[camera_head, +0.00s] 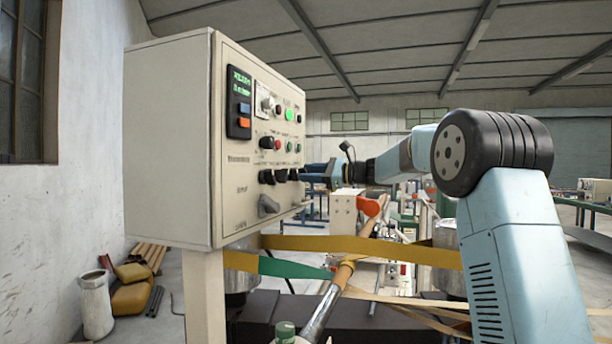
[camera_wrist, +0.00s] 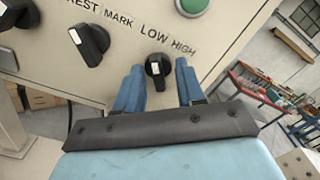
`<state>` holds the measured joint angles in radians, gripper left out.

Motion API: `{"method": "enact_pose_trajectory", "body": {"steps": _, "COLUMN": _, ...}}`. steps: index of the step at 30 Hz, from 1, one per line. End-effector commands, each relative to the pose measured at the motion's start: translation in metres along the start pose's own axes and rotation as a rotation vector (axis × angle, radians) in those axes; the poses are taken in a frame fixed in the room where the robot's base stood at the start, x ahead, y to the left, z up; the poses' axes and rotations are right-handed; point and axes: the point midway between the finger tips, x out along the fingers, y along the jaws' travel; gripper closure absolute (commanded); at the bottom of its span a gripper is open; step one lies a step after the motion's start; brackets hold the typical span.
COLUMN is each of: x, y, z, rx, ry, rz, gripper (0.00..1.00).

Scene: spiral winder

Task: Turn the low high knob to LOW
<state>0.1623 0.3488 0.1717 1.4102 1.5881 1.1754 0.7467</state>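The low high knob (camera_wrist: 158,68) is black and sits under the printed words LOW and HIGH on the cream panel. Its white mark points downward in the wrist view, toward neither word clearly. My gripper (camera_wrist: 160,85) has its two blue fingers apart, one on each side of this knob, with gaps between fingers and knob. In the head view my gripper (camera_head: 316,173) reaches the right end of the row of black knobs, and the low high knob is hidden there or hard to make out.
The control cabinet (camera_head: 168,140) carries several other knobs, a green button (camera_wrist: 192,6) above, and a neighbouring black knob (camera_wrist: 90,42) to the left. Yellow and green straps (camera_head: 370,250) stretch below my arm.

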Motion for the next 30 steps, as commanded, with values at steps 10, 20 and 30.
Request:
{"method": "enact_pose_trajectory", "body": {"steps": 10, "x": -0.043, "y": -0.001, "z": -0.001, "rx": 0.000, "ry": 0.002, "rz": -0.002, "gripper": 0.62}}
{"method": "enact_pose_trajectory", "body": {"steps": 20, "x": -0.105, "y": -0.002, "z": -0.003, "rx": 0.000, "ry": 0.003, "rz": -0.002, "gripper": 0.62}}
{"method": "enact_pose_trajectory", "body": {"steps": 30, "x": -0.136, "y": -0.002, "z": -0.004, "rx": 0.001, "ry": 0.002, "rz": -0.001, "gripper": 0.62}}
